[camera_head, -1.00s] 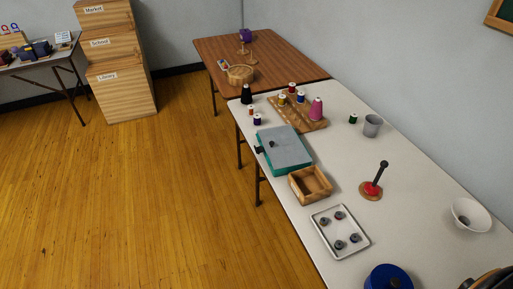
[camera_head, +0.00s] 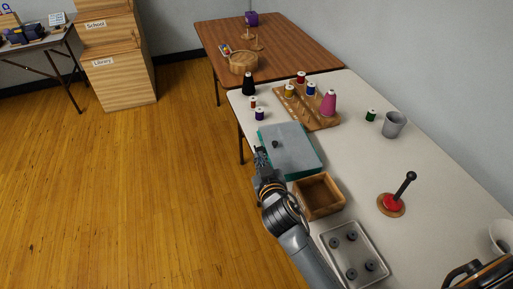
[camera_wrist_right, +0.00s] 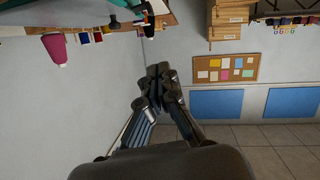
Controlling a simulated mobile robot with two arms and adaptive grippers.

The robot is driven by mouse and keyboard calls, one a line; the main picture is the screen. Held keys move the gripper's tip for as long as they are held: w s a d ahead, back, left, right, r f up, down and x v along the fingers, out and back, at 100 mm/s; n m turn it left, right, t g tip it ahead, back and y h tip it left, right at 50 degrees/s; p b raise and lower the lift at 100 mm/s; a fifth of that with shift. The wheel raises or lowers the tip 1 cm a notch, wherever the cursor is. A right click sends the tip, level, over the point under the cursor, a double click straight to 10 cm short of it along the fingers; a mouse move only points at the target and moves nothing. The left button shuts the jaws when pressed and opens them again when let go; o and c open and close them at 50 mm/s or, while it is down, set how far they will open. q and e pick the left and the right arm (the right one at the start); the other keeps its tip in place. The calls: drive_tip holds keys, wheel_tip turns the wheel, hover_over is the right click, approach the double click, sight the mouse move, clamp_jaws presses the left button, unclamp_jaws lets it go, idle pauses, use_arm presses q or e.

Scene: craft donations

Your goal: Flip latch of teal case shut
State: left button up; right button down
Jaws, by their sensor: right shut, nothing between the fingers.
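The teal case (camera_head: 291,150) lies on the white table with its grey lid down and a small dark knob on top. Its teal edge (camera_wrist_right: 78,12) shows at the top of the right wrist view. My right gripper (camera_head: 260,154) is at the left edge of the case, near the latch side. In the wrist view its fingertips (camera_wrist_right: 158,72) are together and empty, apart from the case. In the head view the gripper partly hides the latch area.
A wooden box (camera_head: 319,196) and a metal tray (camera_head: 353,252) stand close to my right arm. A wooden spool rack (camera_head: 312,111) with a pink cone (camera_head: 328,102) is behind the case. Open floor (camera_head: 150,190) lies to the left.

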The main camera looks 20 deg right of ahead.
hover_over(256, 150)
drive_tip(key=s+a, duration=0.1)
drive_tip(key=s, duration=0.1)
wheel_tip(256, 150, down, 2)
drive_tip(key=f, duration=0.3)
drive_tip(key=shift+w+d+f, duration=0.15)
drive_tip(key=shift+d, duration=0.05)
use_arm(q)
drive_tip(key=shift+s+a, duration=0.1)
drive_tip(key=shift+a, duration=0.1)
use_arm(e)
drive_tip(key=shift+d+f, duration=0.1)
drive_tip(key=shift+f, duration=0.35)
use_arm(q)
drive_tip(key=shift+f, duration=0.15)
drive_tip(key=shift+f+b, duration=0.3)
drive_tip(key=shift+b, duration=0.1)
use_arm(e)
drive_tip(key=shift+f, duration=0.1)
